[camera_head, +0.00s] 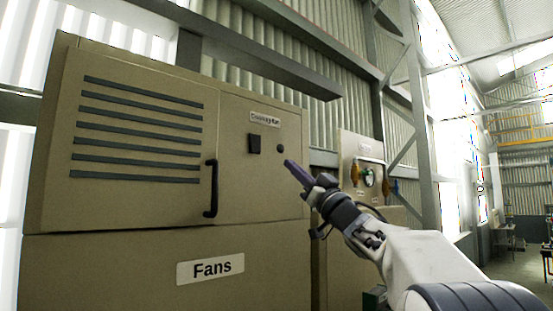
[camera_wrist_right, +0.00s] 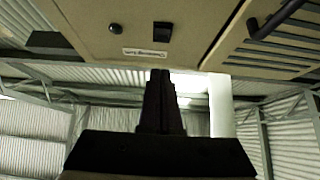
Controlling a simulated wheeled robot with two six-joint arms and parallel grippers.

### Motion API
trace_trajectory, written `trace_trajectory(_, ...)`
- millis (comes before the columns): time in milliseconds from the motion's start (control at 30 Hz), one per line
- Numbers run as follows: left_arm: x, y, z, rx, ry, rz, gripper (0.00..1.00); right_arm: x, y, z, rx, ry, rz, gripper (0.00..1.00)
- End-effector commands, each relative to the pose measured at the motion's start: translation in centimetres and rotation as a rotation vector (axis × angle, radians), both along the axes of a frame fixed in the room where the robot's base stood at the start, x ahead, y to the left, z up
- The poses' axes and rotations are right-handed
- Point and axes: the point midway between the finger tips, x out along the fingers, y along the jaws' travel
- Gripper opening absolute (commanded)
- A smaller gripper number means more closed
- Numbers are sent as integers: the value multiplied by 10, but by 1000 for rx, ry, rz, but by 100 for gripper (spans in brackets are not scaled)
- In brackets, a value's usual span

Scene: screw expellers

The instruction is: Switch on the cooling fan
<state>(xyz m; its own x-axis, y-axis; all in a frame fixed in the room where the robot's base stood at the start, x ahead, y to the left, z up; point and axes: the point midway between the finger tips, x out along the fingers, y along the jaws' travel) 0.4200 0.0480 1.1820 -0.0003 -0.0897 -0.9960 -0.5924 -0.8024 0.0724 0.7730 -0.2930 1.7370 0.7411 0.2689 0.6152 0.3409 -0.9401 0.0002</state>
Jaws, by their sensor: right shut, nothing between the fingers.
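A tan cabinet (camera_head: 120,245) labelled "Fans" fills the left half of the head view. Its right upper panel carries a small label (camera_head: 265,119), a black rectangular switch (camera_head: 254,143) and a small dark round knob (camera_head: 280,148). My right gripper (camera_head: 290,165) is shut and empty. In the head view its tip appears just below and right of the knob; I cannot tell whether it touches the panel. In the right wrist view the shut fingers (camera_wrist_right: 160,78) point toward the upside-down panel, with the switch (camera_wrist_right: 162,32) and the knob (camera_wrist_right: 115,29) beyond them. My left gripper is out of view.
A black door handle (camera_head: 211,188) sticks out left of the switch panel, beside a vented door (camera_head: 140,130). A second tan cabinet (camera_head: 347,150) with a green-lit gauge and orange handles stands behind my right arm. Open floor lies at the far right.

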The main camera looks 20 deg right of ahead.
Motion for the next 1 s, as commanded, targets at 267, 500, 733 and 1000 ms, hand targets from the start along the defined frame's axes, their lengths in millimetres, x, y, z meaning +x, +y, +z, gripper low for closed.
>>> trace_trajectory(267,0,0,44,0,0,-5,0,38,15,40,2,1,4,0)
trace_trajectory(500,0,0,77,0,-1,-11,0,72,27,67,1,-1,3,0)
trace_trajectory(733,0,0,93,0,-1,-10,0,101,37,57,2,2,2,0)
trace_trajectory(1000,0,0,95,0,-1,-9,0,106,39,53,1,-1,-1,0)
